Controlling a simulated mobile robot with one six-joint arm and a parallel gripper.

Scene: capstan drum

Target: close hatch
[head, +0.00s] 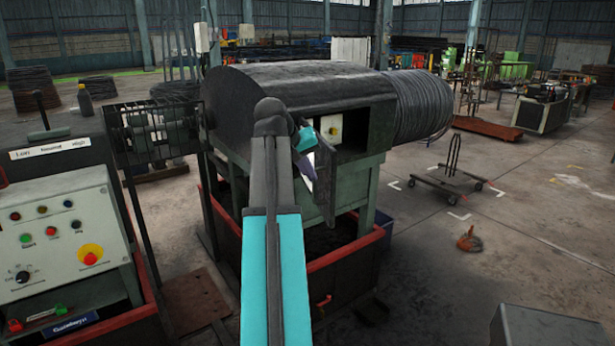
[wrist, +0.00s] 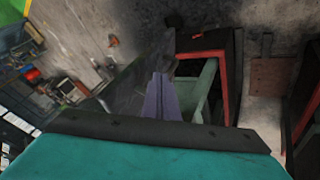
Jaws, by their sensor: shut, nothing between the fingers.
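The hatch (head: 323,182) is a dark grey upright panel on the side of the capstan drum machine (head: 300,85). It stands open, swung out from the opening, so the recess behind it shows. My gripper (head: 309,172) is shut and empty, with purple fingers just left of the hatch panel. In the wrist view, the closed fingers (wrist: 161,82) point away from me, with a grey panel, likely the hatch (wrist: 128,92), close on their left. I cannot tell whether they touch it. My arm hides part of the machine's front.
A control panel (head: 60,235) with buttons stands at the left. The machine sits in a red-edged base frame (head: 345,257). A wire coil (head: 422,105) projects at the right. A wheeled cart (head: 447,182) and an orange object (head: 469,240) stand on otherwise open floor.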

